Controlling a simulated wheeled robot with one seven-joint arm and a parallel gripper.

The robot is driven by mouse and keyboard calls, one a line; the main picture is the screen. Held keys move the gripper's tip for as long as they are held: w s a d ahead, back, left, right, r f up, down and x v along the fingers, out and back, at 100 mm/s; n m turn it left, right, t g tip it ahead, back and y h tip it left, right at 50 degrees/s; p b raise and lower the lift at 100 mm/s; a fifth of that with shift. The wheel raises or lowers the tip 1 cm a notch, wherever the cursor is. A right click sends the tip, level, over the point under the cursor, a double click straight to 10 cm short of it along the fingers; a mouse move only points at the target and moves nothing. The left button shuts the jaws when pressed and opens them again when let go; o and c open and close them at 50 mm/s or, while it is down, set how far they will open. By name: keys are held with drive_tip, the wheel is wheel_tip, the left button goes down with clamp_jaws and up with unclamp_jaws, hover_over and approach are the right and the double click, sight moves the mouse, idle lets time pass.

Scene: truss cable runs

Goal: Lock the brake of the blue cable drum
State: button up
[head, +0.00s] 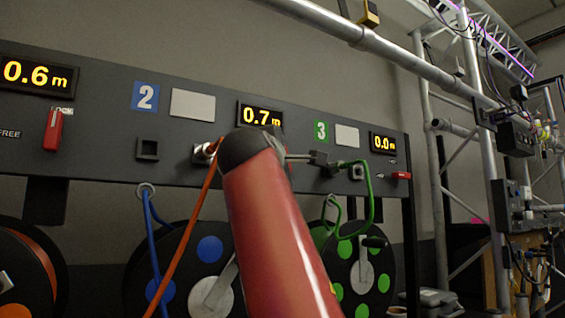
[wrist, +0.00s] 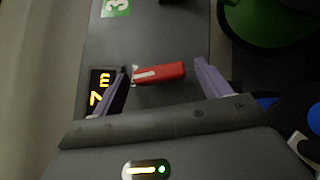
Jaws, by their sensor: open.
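The blue cable drum (head: 209,249) stands under the panel label 2 in the head view, partly covered by my red arm. Its red brake lever (wrist: 160,73) shows in the wrist view, beside the display that reads 0.7 m in the head view. The lever lies across the wrist picture, which is roughly up-down on the panel. In the head view my arm hides this lever. My gripper (wrist: 161,70) is open, with one finger near each end of the lever. I cannot tell whether a finger touches it.
The grey panel (head: 90,165) carries another red lever (head: 53,130), upright, at left, and one (head: 400,175) lying sideways at right. An orange cable (head: 184,243) and a green cable (head: 371,197) hang near my arm. A metal truss (head: 461,150) stands at right.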

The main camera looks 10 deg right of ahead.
drive_tip(key=b+v, duration=0.3)
drive_tip(key=v, duration=0.4)
drive_tip(key=shift+s, duration=0.1)
